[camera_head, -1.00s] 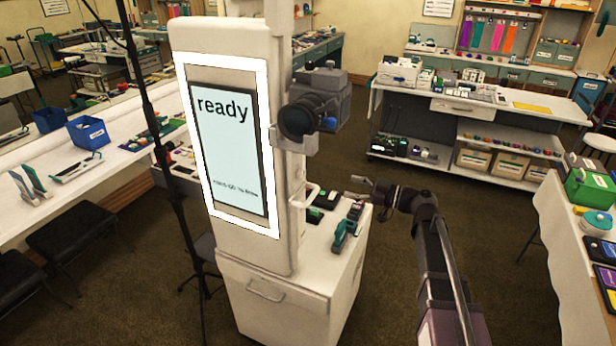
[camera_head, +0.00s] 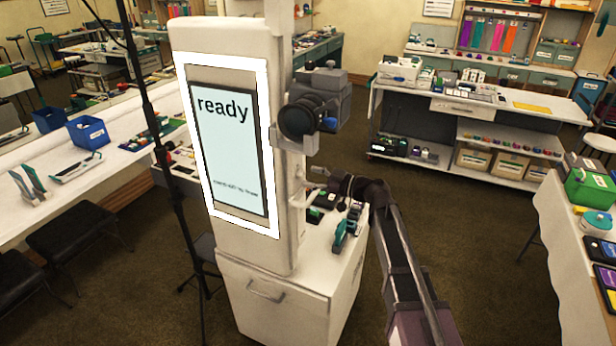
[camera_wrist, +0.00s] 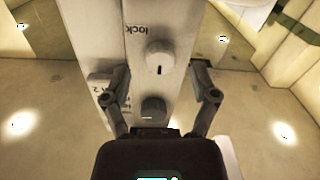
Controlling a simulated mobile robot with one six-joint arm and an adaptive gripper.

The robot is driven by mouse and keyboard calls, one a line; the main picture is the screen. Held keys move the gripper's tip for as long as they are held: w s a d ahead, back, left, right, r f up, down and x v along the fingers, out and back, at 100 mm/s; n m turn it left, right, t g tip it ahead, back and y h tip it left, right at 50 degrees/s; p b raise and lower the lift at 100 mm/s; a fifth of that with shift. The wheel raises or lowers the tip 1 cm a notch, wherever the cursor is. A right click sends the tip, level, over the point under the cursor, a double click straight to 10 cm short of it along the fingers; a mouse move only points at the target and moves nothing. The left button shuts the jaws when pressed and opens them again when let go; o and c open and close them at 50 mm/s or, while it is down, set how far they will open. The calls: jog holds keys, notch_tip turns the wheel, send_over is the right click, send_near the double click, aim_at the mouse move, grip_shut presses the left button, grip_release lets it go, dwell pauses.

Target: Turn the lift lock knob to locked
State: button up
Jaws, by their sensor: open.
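In the wrist view a pale round knob (camera_wrist: 160,57) with a short dark mark sits on the white column (camera_wrist: 88,22). A label reading "lock" is printed beside this knob, turned over in the picture. A second knob (camera_wrist: 152,108) sits on the same face, lower in the picture and nearer my gripper. My gripper (camera_wrist: 158,72) is open, with one finger on each side of the column and nothing between the tips but the view of the knobs. In the head view my gripper (camera_head: 317,174) is at the column's right side; the knobs are not visible there.
The column carries a screen reading "ready" (camera_head: 228,150) and a dark camera-like device (camera_head: 318,104) above my gripper. A white base cabinet (camera_head: 290,300) with small items on top lies below. A thin black stand (camera_head: 160,140) is left of the column.

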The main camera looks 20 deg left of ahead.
jog(key=shift+a, duration=0.7)
grip_shut()
